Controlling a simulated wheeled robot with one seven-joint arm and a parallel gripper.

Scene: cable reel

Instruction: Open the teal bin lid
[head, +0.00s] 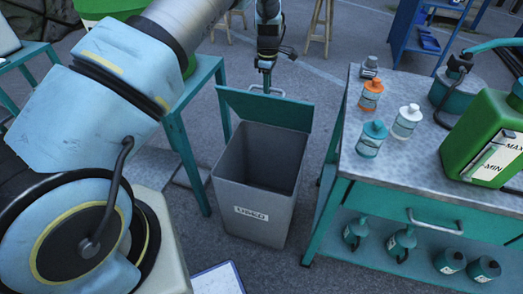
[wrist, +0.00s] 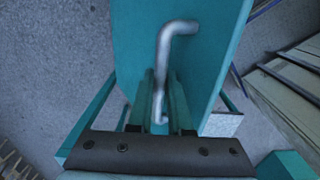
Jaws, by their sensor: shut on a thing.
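The grey bin (head: 250,200) with a "USED" label stands on the floor between two teal tables. Its teal lid (head: 268,111) is raised, tilted up along the bin's far side, and the dark inside shows. In the wrist view the lid (wrist: 207,50) fills the middle, with a bent metal handle (wrist: 176,30) on it. My gripper (head: 267,84) is behind the lid's upper edge in the head view. In the wrist view my gripper's fingers (wrist: 161,90) are shut on the handle.
At right, a teal workbench (head: 422,205) carries several small bottles, a green jug (head: 484,140) and a pump can. A teal table (head: 178,130) stands left of the bin, partly behind my arm. Bare floor lies in front of the bin.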

